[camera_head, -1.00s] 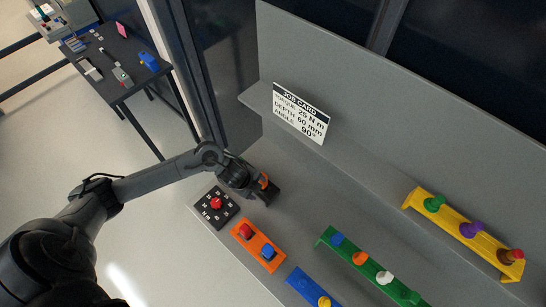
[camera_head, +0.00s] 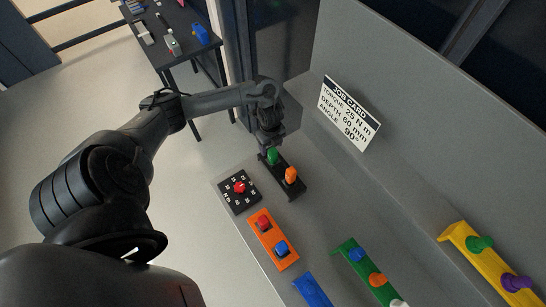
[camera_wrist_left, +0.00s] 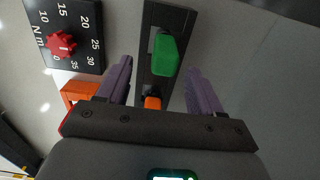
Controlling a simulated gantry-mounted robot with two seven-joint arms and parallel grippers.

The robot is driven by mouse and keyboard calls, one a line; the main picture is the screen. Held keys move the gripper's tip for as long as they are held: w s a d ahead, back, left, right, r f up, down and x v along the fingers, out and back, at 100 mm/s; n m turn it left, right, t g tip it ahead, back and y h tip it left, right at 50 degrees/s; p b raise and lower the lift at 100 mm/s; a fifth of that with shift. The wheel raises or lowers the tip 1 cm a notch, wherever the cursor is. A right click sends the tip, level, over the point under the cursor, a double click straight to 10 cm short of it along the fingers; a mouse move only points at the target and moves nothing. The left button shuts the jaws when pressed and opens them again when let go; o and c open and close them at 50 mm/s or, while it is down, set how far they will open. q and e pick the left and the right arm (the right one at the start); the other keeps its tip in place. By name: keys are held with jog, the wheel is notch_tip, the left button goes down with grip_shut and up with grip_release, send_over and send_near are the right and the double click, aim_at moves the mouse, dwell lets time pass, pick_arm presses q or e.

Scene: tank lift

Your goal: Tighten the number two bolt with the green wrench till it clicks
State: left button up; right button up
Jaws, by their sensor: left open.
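A green handle (camera_head: 272,156), likely the green wrench, stands in a black rack (camera_head: 297,189) beside an orange handle (camera_head: 291,175). My left gripper (camera_head: 267,151) is at the green handle's end of the rack. In the left wrist view its purple fingers (camera_wrist_left: 159,72) are open, with the green handle (camera_wrist_left: 165,55) between them in the picture and gaps on both sides. The orange handle (camera_wrist_left: 152,103) shows partly there, behind the gripper's body. I cannot identify the number two bolt. My right gripper is not in view.
A black dial box (camera_head: 239,203) with a red knob is marked in N m. The job card (camera_head: 348,113) reads 25 N m, 60 mm, 90°. Orange (camera_head: 274,236), blue (camera_head: 311,290), green (camera_head: 353,265) and yellow (camera_head: 456,235) racks stand to the right.

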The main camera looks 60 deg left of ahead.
aim_at(273, 150)
pick_arm(q)
jog(key=f, duration=0.3)
jog(key=shift+w+d+f, duration=0.15)
jog(key=shift+w, duration=0.2)
jog(key=shift+f, duration=0.7)
jog(key=c, duration=1.1)
grip_shut()
jog(key=shift+r, duration=0.15)
